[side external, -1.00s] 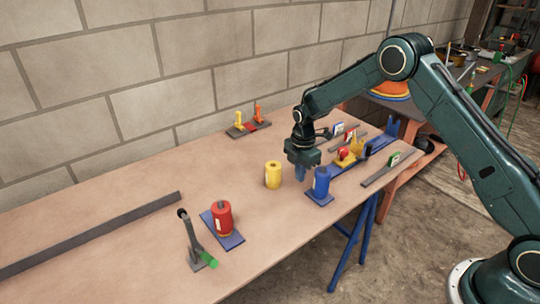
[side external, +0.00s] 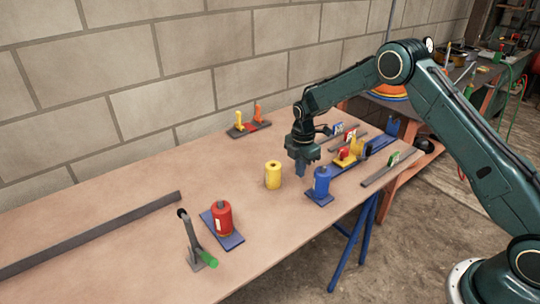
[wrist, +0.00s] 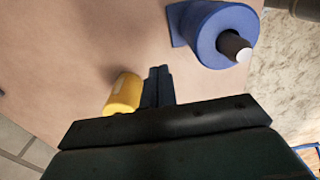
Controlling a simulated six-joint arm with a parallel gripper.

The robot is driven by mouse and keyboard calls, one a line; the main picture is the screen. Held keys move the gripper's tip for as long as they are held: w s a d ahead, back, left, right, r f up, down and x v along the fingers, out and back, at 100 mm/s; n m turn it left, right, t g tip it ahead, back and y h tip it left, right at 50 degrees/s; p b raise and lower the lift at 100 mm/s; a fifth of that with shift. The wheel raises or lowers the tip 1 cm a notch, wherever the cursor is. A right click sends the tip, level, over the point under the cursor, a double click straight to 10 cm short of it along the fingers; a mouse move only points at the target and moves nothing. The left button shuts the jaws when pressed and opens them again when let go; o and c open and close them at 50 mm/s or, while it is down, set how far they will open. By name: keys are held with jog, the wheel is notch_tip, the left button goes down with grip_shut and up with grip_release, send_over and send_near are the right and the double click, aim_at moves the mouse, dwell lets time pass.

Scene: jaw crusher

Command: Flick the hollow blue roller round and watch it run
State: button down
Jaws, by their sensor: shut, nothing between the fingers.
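The blue roller (side external: 321,178) stands upright on a small blue base plate (side external: 318,199) near the table's right edge.
A loose yellow roller (side external: 273,175) stands left of my gripper. A red roller (side external: 222,217) on a blue plate and a grey lever with a green end (side external: 207,258) are nearer the front. A red, yellow and blue mechanism (side external: 347,155) lies behind the blue roller.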

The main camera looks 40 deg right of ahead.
jog(key=shift+s, duration=0.1)
jog(key=s, duration=1.3)
jog(key=shift+s, duration=0.15)
jog(key=shift+a, duration=0.1)
jog(key=a+r, duration=0.4)
jog(key=a, duration=0.1)
dwell(1.3)
